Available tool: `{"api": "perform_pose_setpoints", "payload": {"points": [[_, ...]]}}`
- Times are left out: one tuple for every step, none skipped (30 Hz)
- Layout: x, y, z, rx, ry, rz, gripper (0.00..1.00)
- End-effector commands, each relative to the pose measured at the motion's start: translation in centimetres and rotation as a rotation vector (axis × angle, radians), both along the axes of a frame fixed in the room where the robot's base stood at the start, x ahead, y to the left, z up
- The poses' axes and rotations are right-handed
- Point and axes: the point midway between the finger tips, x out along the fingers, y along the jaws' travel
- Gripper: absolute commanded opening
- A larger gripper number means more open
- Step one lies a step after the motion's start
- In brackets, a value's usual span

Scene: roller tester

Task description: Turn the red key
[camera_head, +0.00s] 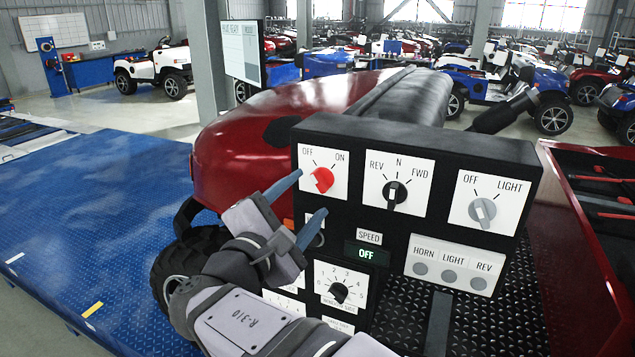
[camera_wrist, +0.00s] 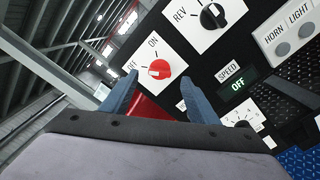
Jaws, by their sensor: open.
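The red key (camera_head: 321,180) is a round red knob on a white plate marked OFF and ON, at the upper left of the black control panel (camera_head: 440,147). In the wrist view the red key (camera_wrist: 160,68) shows beyond my fingertips, roughly between them, and its pale mark appears to face OFF. My gripper (camera_head: 309,193) is open, with its two blue-grey fingers pointing at the panel. One fingertip is near the plate's left edge and the other is below the plate. The fingers appear apart from the key.
Right of the key are a REV-N-FWD knob (camera_head: 395,194) and a light knob (camera_head: 482,212). Below are a speed display (camera_head: 366,253) reading OFF, a numbered dial (camera_head: 339,292) and several grey buttons (camera_head: 449,276). A red vehicle body (camera_head: 245,150) is behind the panel.

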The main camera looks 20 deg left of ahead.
Motion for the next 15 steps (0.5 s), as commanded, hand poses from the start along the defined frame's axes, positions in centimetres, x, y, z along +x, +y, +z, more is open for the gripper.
{"api": "perform_pose_setpoints", "payload": {"points": [[0.7,-0.1,0.3,-0.002,0.0,-0.004,0.55],[1.1,-0.1,0.4,-0.002,0.0,-0.003,0.55],[1.7,-0.1,0.4,-0.002,0.0,-0.003,0.55],[2.1,-0.1,0.4,-0.002,0.001,-0.004,0.55],[2.5,-0.1,0.4,-0.002,0.001,-0.003,0.55],[3.0,-0.1,0.4,-0.002,0.001,-0.003,0.55],[3.4,-0.1,0.4,-0.002,0.001,-0.003,0.55],[3.7,-0.1,0.3,-0.002,0.001,-0.002,0.55],[4.2,-0.1,0.3,-0.002,0.002,-0.003,0.55],[4.5,-0.1,0.3,-0.001,0.002,-0.003,0.55],[4.8,-0.1,0.3,-0.001,0.001,-0.002,0.55],[5.1,0.0,0.3,-0.001,0.002,-0.001,0.55],[5.3,0.0,0.2,-0.001,0.001,-0.001,0.55],[5.5,0.0,0.2,-0.001,0.0,-0.001,0.55],[5.7,0.0,0.2,0.0,0.0,-0.001,0.55]]}}
